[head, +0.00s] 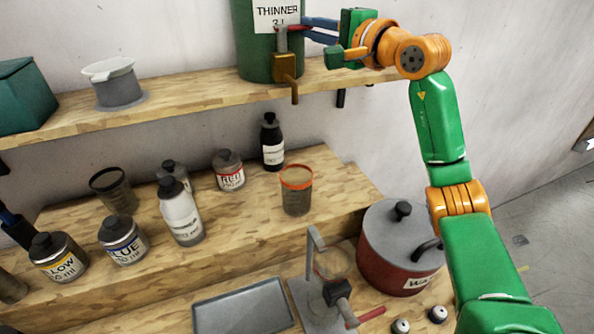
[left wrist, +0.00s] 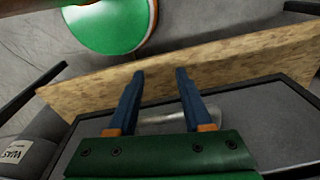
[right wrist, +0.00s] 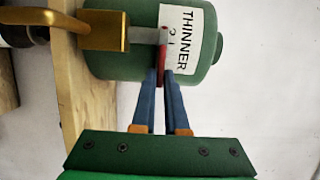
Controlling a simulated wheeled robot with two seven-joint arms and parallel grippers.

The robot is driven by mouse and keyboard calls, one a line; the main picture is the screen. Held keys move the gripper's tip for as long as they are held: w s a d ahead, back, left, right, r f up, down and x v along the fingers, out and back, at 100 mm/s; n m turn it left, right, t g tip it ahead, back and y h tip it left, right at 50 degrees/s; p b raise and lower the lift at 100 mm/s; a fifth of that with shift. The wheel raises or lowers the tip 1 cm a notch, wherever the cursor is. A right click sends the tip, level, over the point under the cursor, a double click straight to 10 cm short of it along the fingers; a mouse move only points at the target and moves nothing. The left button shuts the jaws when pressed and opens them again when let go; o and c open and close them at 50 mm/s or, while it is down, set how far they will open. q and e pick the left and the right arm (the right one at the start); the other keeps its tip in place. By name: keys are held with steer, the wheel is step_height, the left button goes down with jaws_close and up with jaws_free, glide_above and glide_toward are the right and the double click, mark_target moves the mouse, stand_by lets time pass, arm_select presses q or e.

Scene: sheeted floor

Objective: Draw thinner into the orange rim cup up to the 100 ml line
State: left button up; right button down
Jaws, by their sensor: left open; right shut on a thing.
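The green thinner drum (head: 243,40) stands on the upper shelf, its white label facing out. Its brass tap (head: 285,68) has a downturned spout and a red lever. My right gripper (head: 306,28) is shut on the red lever (right wrist: 162,62), beside the label. The orange rim cup (head: 297,195) stands upright on the lower wooden step, below the spout in the head view. I see no stream from the spout, and the level in the cup is too small to read. My left gripper (left wrist: 160,75) is open with nothing between its fingers.
A black-capped bottle (head: 272,145), the red paint jar (head: 229,170) and a white bottle (head: 181,215) stand left of the cup. A red lidded pot (head: 395,255), a stand with a clamp (head: 325,285) and a grey tray (head: 243,307) are in front.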

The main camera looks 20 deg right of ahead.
steer(key=shift+w+n+y+p, duration=0.15)
steer(key=shift+n+y+p, duration=0.2)
steer(key=shift+p, duration=0.25)
steer(key=shift+w+y, duration=0.1)
steer(key=shift+y, duration=0.15)
steer(key=shift+w+d+n+g+y+p, duration=0.15)
steer(key=shift+n+g+y+p, duration=0.25)
steer(key=shift+n+y+p, duration=0.4)
steer(key=shift+w+p, duration=0.15)
steer(key=shift+p, duration=0.15)
steer(key=shift+y, duration=0.3)
steer(key=shift+w+d+n+g+y, duration=0.1)
steer(key=shift+n+g+y, duration=0.6)
steer(key=shift+y, duration=0.2)
steer(key=shift+d+r, duration=0.1)
steer(key=shift+r, duration=0.25)
stand_by(4.5)
